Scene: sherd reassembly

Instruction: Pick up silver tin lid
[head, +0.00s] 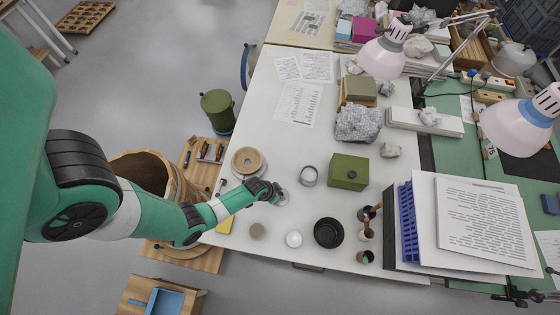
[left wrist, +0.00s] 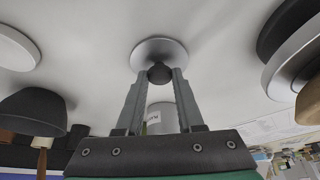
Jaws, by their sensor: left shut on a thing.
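The silver tin lid (left wrist: 160,50) is a round, pale metal disc with a dark knob (left wrist: 160,73). In the head view the lid (head: 283,198) shows at the tip of my left gripper (head: 274,193), partly hidden by it. In the left wrist view, the fingers of my left gripper (left wrist: 159,76) are closed on the knob from both sides. I cannot tell whether the lid touches the table. An open silver tin (head: 309,176) stands a little to the right of the gripper. My right gripper is not in view.
Papers and books (head: 470,225) stack at the right. Clear tabletop lies above the tin.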

